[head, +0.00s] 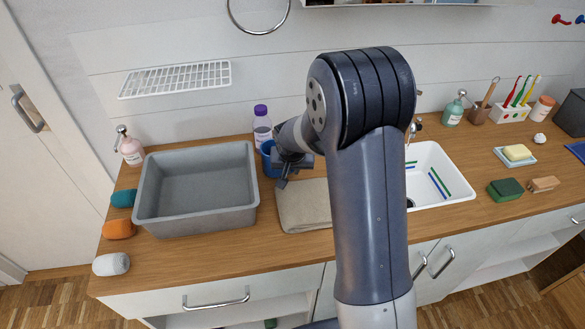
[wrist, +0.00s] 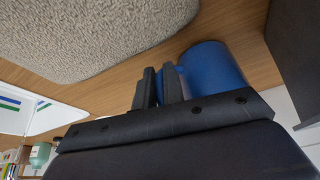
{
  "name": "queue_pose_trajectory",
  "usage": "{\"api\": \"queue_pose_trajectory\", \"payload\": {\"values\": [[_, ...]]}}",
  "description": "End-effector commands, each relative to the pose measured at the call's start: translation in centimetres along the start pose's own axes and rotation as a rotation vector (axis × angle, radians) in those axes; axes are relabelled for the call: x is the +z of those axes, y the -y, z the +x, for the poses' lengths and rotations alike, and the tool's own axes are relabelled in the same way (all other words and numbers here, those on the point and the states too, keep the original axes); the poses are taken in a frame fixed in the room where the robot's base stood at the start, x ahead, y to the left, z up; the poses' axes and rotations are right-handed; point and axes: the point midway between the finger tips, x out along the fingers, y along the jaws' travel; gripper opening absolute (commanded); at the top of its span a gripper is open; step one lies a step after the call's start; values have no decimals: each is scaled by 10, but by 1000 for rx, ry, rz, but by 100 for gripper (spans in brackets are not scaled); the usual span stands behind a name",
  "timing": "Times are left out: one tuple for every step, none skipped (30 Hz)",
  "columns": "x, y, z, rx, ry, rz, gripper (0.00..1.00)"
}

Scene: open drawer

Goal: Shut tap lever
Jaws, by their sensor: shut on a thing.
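The white sink (head: 440,170) is right of my arm, which hides its left part. A small metal piece, perhaps part of the tap (head: 415,126), shows at my arm's right edge; the lever cannot be made out. My gripper (head: 282,183) is left of the sink, over the counter. In the wrist view my gripper (wrist: 158,88) has its fingers close together at the side of a blue mug (wrist: 212,68), shut on what looks like its handle. The blue mug also shows partly behind my gripper in the head view (head: 267,158).
A grey basin (head: 195,190) stands left of my gripper, and a folded beige towel (head: 305,207) lies to its right. A bottle with a purple cap (head: 262,125) is behind the mug. A green sponge (head: 505,189) and soap dish (head: 515,155) are right of the sink.

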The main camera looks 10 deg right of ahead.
Motion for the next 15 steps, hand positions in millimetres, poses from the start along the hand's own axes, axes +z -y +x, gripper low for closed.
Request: {"api": "queue_pose_trajectory", "payload": {"values": [[0, 0, 2, -1, -2, 0, 0], [1, 0, 3, -1, -2, 0, 0], [1, 0, 2, 0, 0, 0, 12], [1, 0, 2, 0, 0, 0, 15], [1, 0, 2, 0, 0, 0, 17], [1, 0, 2, 0, 0, 0, 20], [1, 0, 2, 0, 0, 0, 23], [1, 0, 2, 0, 0, 0, 25], [1, 0, 2, 0, 0, 0, 29], [1, 0, 2, 0, 0, 0, 31], [1, 0, 2, 0, 0, 0, 32], [1, 0, 2, 0, 0, 0, 32], [1, 0, 2, 0, 0, 0, 32], [1, 0, 2, 0, 0, 0, 32], [1, 0, 2, 0, 0, 0, 32]]}}
